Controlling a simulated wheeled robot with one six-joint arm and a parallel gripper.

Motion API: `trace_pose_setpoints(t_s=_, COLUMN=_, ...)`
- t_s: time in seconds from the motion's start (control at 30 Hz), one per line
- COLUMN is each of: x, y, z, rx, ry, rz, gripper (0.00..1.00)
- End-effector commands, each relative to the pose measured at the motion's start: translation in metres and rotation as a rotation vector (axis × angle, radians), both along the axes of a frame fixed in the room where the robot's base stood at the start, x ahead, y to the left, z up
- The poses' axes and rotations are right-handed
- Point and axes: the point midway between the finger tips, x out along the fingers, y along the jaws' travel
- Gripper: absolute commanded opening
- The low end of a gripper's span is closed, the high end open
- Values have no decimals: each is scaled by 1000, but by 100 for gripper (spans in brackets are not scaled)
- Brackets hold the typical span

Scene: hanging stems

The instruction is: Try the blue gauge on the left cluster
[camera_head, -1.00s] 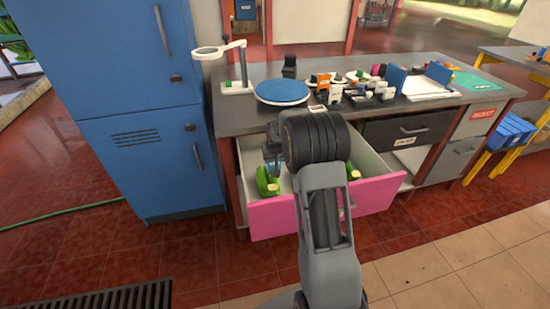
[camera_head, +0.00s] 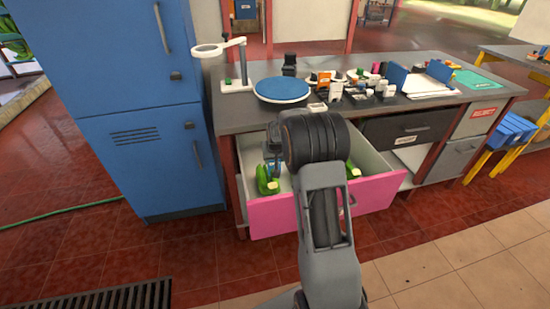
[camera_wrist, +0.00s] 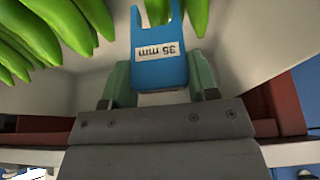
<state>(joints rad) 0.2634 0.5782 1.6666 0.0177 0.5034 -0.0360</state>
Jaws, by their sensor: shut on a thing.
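The blue gauge (camera_wrist: 160,68) is a forked plate with an upside-down "35 mm" label in the wrist view. My gripper (camera_wrist: 160,85) is shut on it, a greenish finger on each side. More green fruits (camera_wrist: 55,25) fill the upper left. In the head view, the left cluster (camera_head: 266,182) is in the open pink drawer, with the gauge (camera_head: 273,169) beside or over it. My arm hides most of my gripper there. The right cluster (camera_head: 352,170) is partly hidden.
The pink-fronted drawer (camera_head: 275,217) stands pulled out, its pale walls close around my gripper. A blue cabinet (camera_head: 150,150) stands left of it. The counter above holds a blue round plate (camera_head: 282,89), a ring stand (camera_head: 236,85) and several small items.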

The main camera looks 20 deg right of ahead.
Motion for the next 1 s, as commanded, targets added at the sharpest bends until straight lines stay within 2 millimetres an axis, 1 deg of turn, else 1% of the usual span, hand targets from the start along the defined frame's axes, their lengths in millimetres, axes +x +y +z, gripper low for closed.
trace_pose_setpoints(t_s=1.0, x=0, y=0, z=-15, rx=0, ry=0, rz=0, gripper=33)
